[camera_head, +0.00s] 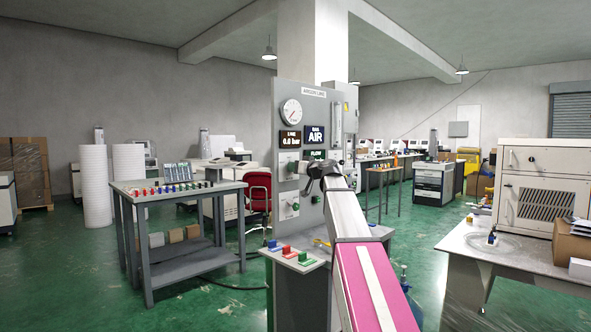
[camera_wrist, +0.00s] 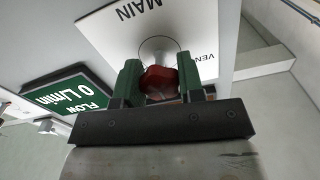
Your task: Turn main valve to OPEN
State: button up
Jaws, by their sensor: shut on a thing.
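The main valve has a red knob (camera_wrist: 160,80) on a round stem in front of a white plate marked MAIN (camera_wrist: 112,35), with part of the word VENT at its right. My gripper (camera_wrist: 157,82) is shut on the red knob, one green finger on each side. In the head view my gripper (camera_head: 318,168) reaches the grey panel (camera_head: 300,235), and my arm hides the valve and its plate. No OPEN mark can be read, so the valve's setting cannot be told.
A FLOW display (camera_wrist: 68,92) reads 0 L/min beside the plate. The panel carries a gauge (camera_head: 291,112), a LINE display (camera_head: 290,138) at 0.6 bar and a GAS display (camera_head: 315,134) reading AIR. A shelf (camera_head: 293,262) with coloured fittings juts out below. A grey table (camera_head: 178,193) stands left.

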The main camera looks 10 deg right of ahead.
jog(key=shift+m, duration=0.3)
jog(key=m, duration=1.1)
jog(key=shift+m, duration=0.3)
dwell(0.3)
jog(key=o, duration=0.9)
jog(key=v, duration=1.1)
